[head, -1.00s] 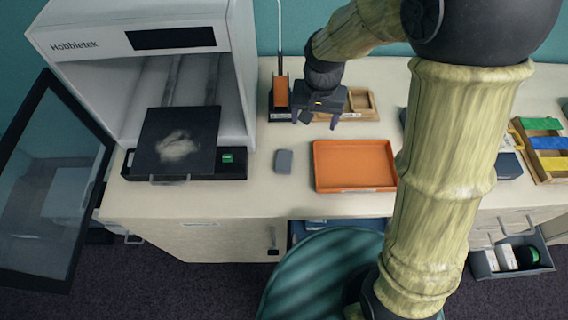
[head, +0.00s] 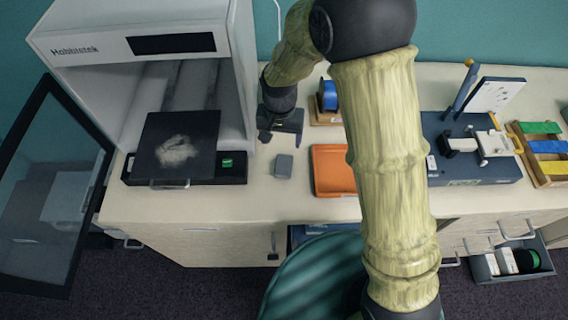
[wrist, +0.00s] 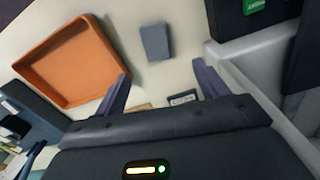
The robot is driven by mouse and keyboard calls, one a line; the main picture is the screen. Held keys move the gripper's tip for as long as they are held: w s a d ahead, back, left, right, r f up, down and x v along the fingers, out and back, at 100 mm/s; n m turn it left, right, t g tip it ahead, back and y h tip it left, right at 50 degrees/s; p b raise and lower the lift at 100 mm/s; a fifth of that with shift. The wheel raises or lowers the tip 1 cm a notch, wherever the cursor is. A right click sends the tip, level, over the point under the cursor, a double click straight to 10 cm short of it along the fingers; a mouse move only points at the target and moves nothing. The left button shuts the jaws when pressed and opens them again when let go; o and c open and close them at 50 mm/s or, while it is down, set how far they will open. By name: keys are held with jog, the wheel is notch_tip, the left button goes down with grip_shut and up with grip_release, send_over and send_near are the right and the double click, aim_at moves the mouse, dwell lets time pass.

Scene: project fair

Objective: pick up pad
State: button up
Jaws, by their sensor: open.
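The pad appears to be the small grey block (head: 283,165) lying on the pale bench between the white machine and the orange tray. In the wrist view the grey block (wrist: 155,41) is ahead of the fingertips, between their lines. My gripper (head: 280,136) is above the bench, just behind the block in the head view and apart from it. In the wrist view my gripper (wrist: 161,76) has its two fingers spread with nothing between them.
The orange tray (head: 333,188) sits right of the block, partly behind my arm. The white machine (head: 243,70) with its open glass door (head: 50,190) stands left. A dark blue device (head: 490,170) and colored strips (head: 548,145) are at right. Bare bench surrounds the block.

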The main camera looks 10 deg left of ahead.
jog(key=p, duration=0.1)
send_over(284, 162)
jog(key=f, duration=0.7)
jog(key=shift+s+a, duration=0.3)
jog(key=shift+a, duration=0.05)
jog(key=shift+p, duration=0.3)
jog(key=shift+d+f+p, duration=0.2)
jog(key=shift+f+p, duration=0.3)
jog(key=shift+f, duration=0.1)
jog(key=shift+w+d+f+p, duration=0.1)
jog(key=shift+f+p, duration=0.25)
jog(key=shift+f, duration=0.65)
jog(key=shift+w+d+f+p, duration=0.1)
jog(key=shift+f+p, duration=0.2)
jog(key=shift+f, duration=0.65)
jog(key=c, duration=1)
